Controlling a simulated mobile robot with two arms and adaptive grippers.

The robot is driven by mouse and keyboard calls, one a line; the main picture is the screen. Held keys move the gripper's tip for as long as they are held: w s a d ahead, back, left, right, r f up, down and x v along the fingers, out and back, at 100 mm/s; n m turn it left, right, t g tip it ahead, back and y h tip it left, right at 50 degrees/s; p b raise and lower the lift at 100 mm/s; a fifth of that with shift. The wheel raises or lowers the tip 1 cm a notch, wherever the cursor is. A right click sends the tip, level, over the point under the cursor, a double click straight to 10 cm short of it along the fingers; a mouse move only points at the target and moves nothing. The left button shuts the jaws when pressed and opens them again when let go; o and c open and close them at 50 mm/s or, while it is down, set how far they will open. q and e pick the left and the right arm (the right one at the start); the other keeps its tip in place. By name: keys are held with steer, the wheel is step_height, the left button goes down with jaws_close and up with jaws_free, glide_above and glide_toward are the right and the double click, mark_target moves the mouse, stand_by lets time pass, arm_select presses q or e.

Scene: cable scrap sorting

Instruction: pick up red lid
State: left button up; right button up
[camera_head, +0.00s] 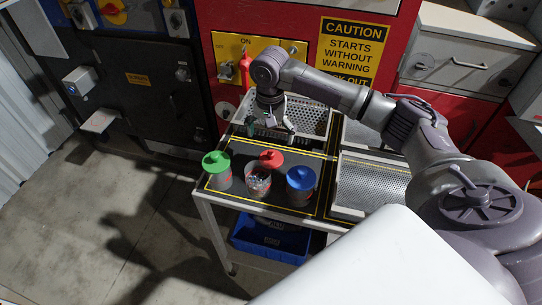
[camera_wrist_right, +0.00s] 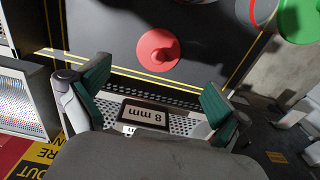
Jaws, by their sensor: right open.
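The red lid (camera_head: 271,157) is a round disc with a knob, on the dark mat at the back of the jar group. It also shows at the top middle of the right wrist view (camera_wrist_right: 158,50), seen from above. What lies under it is mostly hidden. My right gripper (camera_head: 271,131) points down just behind the lid, over the front of a perforated tray. In the right wrist view its green-padded fingers (camera_wrist_right: 155,95) are spread wide with nothing between them. The lid is beyond the fingertips, not touched. My left gripper is not in view.
A green-lidded jar (camera_head: 216,164) stands to the left, a blue-lidded jar (camera_head: 301,179) to the right, and an open jar (camera_head: 258,181) of scraps in front. Perforated metal trays (camera_head: 372,187) stand right and behind; one bears an "8 mm" label (camera_wrist_right: 145,116). A blue bin (camera_head: 268,238) sits below.

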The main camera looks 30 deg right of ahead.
mark_target(271, 153)
steer(key=f, duration=0.2)
steer(key=shift+w+d+f, duration=0.15)
steer(key=shift+w+f, duration=0.05)
steer(key=shift+f, duration=0.1)
step_height(271, 153, down, 2)
steer(key=shift+s+f, duration=0.1)
steer(key=shift+s, duration=0.05)
step_height(271, 153, down, 2)
steer(key=shift+d+f+p, duration=0.1)
steer(key=shift+f+p, duration=0.15)
steer(key=shift+p, duration=0.05)
steer(key=shift+f, duration=0.3)
steer(key=shift+c, duration=0.2)
steer(key=c, duration=0.8)
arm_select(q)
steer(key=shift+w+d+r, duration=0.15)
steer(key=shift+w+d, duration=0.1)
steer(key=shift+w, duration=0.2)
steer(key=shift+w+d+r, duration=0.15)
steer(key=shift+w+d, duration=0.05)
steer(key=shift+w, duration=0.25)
arm_select(e)
steer(key=c, duration=1)
